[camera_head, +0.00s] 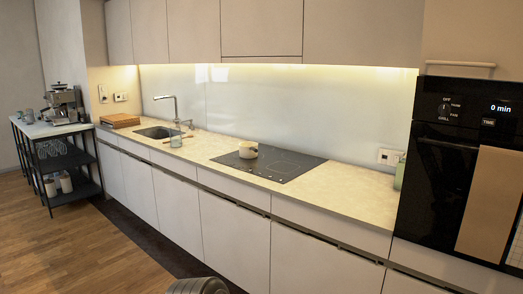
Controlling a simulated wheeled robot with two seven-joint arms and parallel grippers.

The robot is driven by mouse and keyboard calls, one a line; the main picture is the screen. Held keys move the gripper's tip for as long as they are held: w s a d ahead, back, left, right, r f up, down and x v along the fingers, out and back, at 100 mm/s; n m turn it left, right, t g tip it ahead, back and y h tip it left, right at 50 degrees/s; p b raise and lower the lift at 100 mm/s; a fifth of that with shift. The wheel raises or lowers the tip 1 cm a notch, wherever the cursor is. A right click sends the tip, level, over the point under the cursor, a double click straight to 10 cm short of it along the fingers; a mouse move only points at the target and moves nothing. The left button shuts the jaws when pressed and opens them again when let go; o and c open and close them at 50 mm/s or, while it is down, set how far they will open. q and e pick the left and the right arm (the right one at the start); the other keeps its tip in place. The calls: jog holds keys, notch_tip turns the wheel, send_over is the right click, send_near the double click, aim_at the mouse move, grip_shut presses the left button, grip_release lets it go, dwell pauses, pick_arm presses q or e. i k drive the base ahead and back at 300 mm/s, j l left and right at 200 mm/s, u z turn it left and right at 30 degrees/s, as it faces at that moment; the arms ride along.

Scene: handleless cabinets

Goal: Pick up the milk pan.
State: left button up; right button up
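The milk pan (248,150) is a small, pale cream pot standing upright on the left rear part of the black cooktop (290,168). It is small in the picture, and I cannot make out its handle clearly. Neither of my grippers can be made out in the head view. A grey rounded part at the bottom edge may be mine, but it is cut off.
The counter (345,197) is clear right of the cooktop. A sink (158,132) with a faucet, a soap bottle (176,139) and a wooden board (120,120) are to the left. A black oven (455,170) stands right. Upper cabinets overhang the counter; floor at left is open.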

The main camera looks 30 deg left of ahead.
aim_at(248, 149)
jog(key=i+j, duration=0.25)
jog(key=i+j+z, duration=0.15)
jog(key=j, duration=0.25)
jog(key=i+j, duration=0.35)
jog(key=i+j+z, duration=0.15)
jog(key=j, duration=0.2)
jog(key=i+j, duration=0.3)
jog(key=i+j+z, duration=0.1)
jog(key=j, duration=0.35)
jog(key=i+j+z, duration=0.1)
jog(key=i+j, duration=0.2)
jog(key=j, duration=0.1)
